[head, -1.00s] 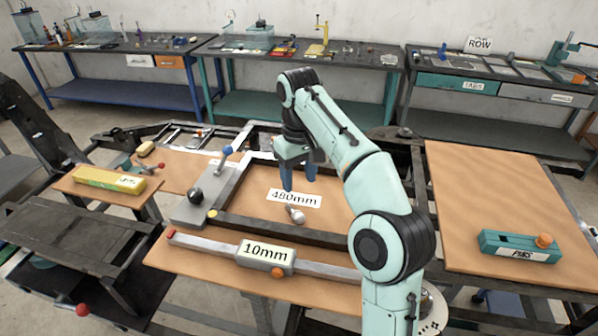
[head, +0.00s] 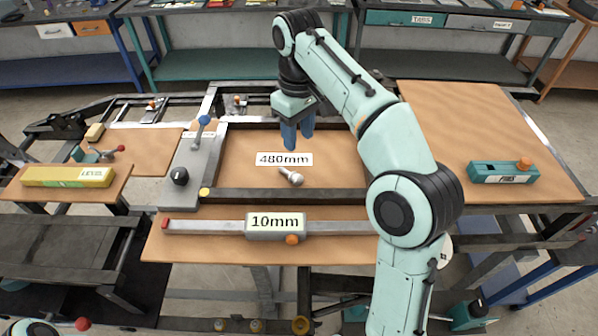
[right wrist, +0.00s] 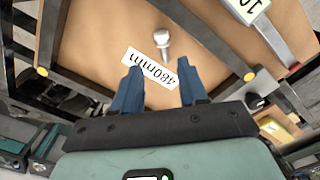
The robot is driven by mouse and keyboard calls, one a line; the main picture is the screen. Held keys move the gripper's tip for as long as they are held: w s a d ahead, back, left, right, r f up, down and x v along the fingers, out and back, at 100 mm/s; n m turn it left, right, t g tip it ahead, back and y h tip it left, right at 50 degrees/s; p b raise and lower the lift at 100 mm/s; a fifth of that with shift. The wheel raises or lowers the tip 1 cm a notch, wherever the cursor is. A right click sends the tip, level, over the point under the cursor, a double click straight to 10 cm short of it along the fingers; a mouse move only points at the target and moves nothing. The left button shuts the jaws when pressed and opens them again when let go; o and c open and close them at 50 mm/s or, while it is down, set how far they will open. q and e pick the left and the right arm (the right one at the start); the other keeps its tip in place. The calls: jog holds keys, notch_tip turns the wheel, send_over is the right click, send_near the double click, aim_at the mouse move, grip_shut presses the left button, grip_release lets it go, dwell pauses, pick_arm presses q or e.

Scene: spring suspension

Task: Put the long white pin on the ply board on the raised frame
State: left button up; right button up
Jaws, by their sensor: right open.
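A white pin (head: 290,176) with a rounded head lies on its side on the ply board (head: 245,140) inside the dark raised frame (head: 285,196). It lies just in front of a "480mm" label (head: 284,159). My right gripper (head: 298,141) is open and empty, with blue fingers pointing down over the board behind the label. In the right wrist view the pin (right wrist: 163,42) lies beyond the label, apart from the open fingertips (right wrist: 160,75). My left gripper is not in view.
A "10mm" gauge bar (head: 205,229) lies in front of the frame. A grey plate with a black knob (head: 180,177) is at the frame's left. A yellow level (head: 68,177) lies farther left. A teal "PINS" box (head: 503,172) sits on the right board, which is otherwise mostly clear.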

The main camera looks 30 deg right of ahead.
send_over(299, 177)
notch_tip(299, 177, down, 8)
jog(key=shift+w+d+r, duration=0.1)
jog(key=shift+r, duration=0.15)
jog(key=shift+f+b, duration=0.3)
jog(key=shift+f, duration=2.6)
grip_shut()
notch_tip(299, 177, up, 9)
jog(key=shift+w+p, duration=0.1)
jog(key=shift+p, duration=0.2)
jog(key=shift+r, duration=0.55)
